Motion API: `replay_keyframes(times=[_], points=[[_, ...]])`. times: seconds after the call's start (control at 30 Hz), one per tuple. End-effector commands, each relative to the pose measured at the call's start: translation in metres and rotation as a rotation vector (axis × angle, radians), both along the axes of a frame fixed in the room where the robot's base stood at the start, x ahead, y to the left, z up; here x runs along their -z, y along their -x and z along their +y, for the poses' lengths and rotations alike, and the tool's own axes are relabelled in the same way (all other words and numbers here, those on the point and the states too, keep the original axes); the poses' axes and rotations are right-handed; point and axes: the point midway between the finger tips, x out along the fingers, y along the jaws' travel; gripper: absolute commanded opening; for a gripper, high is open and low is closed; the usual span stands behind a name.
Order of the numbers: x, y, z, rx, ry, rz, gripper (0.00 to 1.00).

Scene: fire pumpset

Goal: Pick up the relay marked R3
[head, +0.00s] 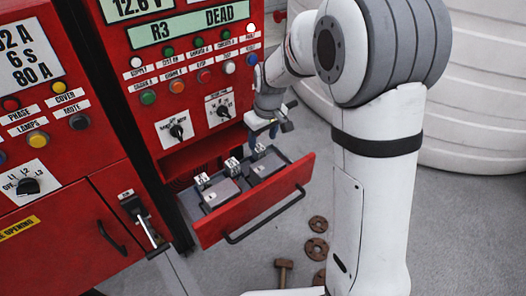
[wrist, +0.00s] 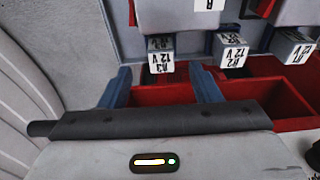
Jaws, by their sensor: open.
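The relay marked R3 (wrist: 160,55) is at the left of a row in the wrist view, its white label reading 12 V. It lies just beyond and between the two blue fingers of my gripper (wrist: 162,75), which stand apart with nothing between them. The relays marked R2 (wrist: 229,50) and R1 (wrist: 294,46) sit to its right. In the head view my gripper (head: 263,130) hangs above the right end of the open drawer (head: 262,212), over the rightmost relay (head: 260,151). The relay labels are too small to read there.
The red panel (head: 190,60) rises behind the drawer; its display (head: 190,27) reads R3 DEAD. A hammer (head: 283,272) and several rusty flanges (head: 317,250) lie on the floor. A large white ribbed tank (head: 470,110) stands at right.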

Motion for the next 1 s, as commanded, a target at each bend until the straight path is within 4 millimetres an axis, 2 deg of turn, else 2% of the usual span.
replay_keyframes(times=[0.53,0.83,1.0], points=[[0.064,-0.015,0.011,-0.001,0.000,0.002,0.57],[0.067,-0.015,0.012,-0.001,0.001,0.001,0.56],[0.067,-0.015,0.012,-0.001,0.001,0.001,0.43]])
